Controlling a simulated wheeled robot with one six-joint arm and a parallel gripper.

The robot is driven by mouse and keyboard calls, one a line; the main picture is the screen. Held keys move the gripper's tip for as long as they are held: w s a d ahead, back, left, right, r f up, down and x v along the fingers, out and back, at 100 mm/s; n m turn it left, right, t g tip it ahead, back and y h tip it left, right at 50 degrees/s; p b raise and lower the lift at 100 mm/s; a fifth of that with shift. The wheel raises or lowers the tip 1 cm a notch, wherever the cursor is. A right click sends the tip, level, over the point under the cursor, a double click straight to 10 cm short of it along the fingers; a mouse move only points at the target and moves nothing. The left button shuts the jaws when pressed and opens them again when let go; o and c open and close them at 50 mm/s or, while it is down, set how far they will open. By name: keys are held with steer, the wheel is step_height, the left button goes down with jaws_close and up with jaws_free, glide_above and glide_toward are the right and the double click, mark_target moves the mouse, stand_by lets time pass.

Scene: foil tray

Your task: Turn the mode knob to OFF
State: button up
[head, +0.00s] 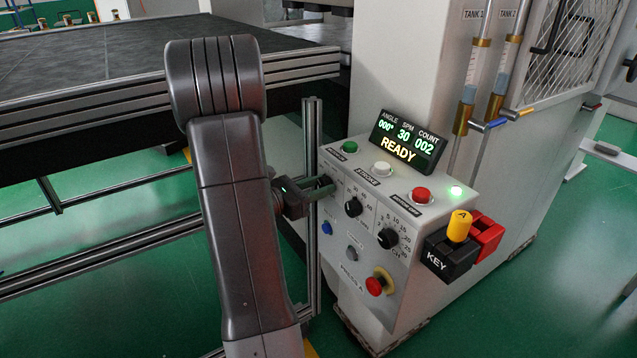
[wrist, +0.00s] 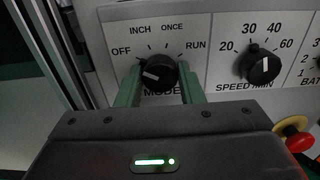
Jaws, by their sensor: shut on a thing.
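The mode knob (wrist: 157,72) is a round black knob with a white mark, low on the panel's left side in the wrist view. The labels OFF, INCH, ONCE and RUN arc over it from left to right. The white mark lies on the left part of the knob, on the OFF side; I cannot tell exactly which tick it meets. My gripper (wrist: 160,92) has its green fingers on both sides of the knob, shut on it. In the head view my gripper (head: 325,188) reaches the panel's left edge and hides the knob.
The control panel (head: 372,215) carries a speed knob (wrist: 260,66), another black knob (head: 387,238), coloured buttons and a red emergency stop (head: 376,286). Its display (head: 408,142) reads READY. A yellow-handled key (head: 459,226) juts out at right. A metal frame post (head: 313,200) stands close to my arm.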

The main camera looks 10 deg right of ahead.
stand_by(0.4)
steer(key=o, duration=1)
steer(key=shift+a, duration=0.1)
steer(key=v, duration=1.3)
steer(key=shift+a, duration=0.3)
steer(key=shift+s, duration=0.1)
steer(key=x, duration=1.3)
steer(key=shift+d, duration=0.4)
steer(key=shift+a, duration=0.1)
